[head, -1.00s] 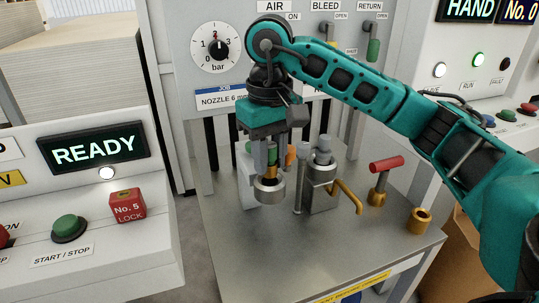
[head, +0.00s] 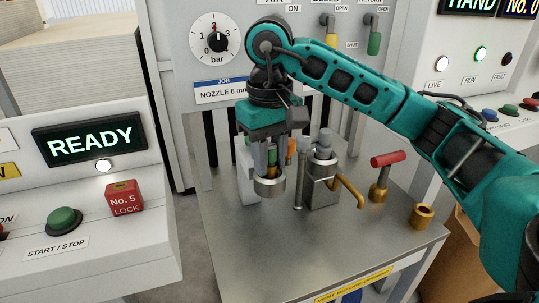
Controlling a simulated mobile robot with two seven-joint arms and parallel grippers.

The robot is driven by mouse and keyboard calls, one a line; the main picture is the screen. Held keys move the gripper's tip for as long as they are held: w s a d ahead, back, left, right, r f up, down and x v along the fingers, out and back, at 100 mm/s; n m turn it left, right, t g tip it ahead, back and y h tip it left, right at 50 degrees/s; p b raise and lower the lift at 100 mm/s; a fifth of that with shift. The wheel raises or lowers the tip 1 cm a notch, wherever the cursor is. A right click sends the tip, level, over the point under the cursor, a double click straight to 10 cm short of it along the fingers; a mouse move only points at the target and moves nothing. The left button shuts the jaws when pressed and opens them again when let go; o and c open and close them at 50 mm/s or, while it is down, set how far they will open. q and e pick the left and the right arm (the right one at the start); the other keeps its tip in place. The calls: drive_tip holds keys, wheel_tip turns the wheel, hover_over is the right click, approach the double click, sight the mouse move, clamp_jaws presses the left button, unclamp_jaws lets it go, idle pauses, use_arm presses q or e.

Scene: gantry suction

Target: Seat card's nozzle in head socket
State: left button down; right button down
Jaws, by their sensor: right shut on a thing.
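The job card (head: 221,91) on the grey panel reads "NOZZLE 6 mm"; its right end is behind my arm. My right gripper (head: 272,168) points down over the metal table and is shut on a small greenish-brass nozzle (head: 273,165), mostly hidden between the fingers. A silver round socket (head: 269,187) is directly below, and the fingertips reach its top rim. The fingers hide its opening, so I cannot tell how deep the nozzle sits. My left gripper is not in view.
Right of the socket stand a grey cylinder block (head: 323,180) with a brass lever, a red-handled valve (head: 387,160) and a brass cup (head: 421,214). A console (head: 88,220) with a READY display stands left. The table's front (head: 300,265) is clear.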

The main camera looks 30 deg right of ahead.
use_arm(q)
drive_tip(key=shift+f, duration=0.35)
use_arm(e)
drive_tip(key=shift+f, duration=0.4)
drive_tip(key=c, duration=0.8)
unclamp_jaws()
drive_tip(key=shift+r, duration=0.1)
drive_tip(key=shift+d, duration=0.1)
drive_tip(key=shift+r, duration=0.3)
use_arm(q)
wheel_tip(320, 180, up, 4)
drive_tip(key=p, duration=0.4)
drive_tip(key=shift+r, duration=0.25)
use_arm(e)
drive_tip(key=r, duration=1.2)
drive_tip(key=shift+a+r, duration=0.15)
drive_tip(key=shift+a, duration=0.1)
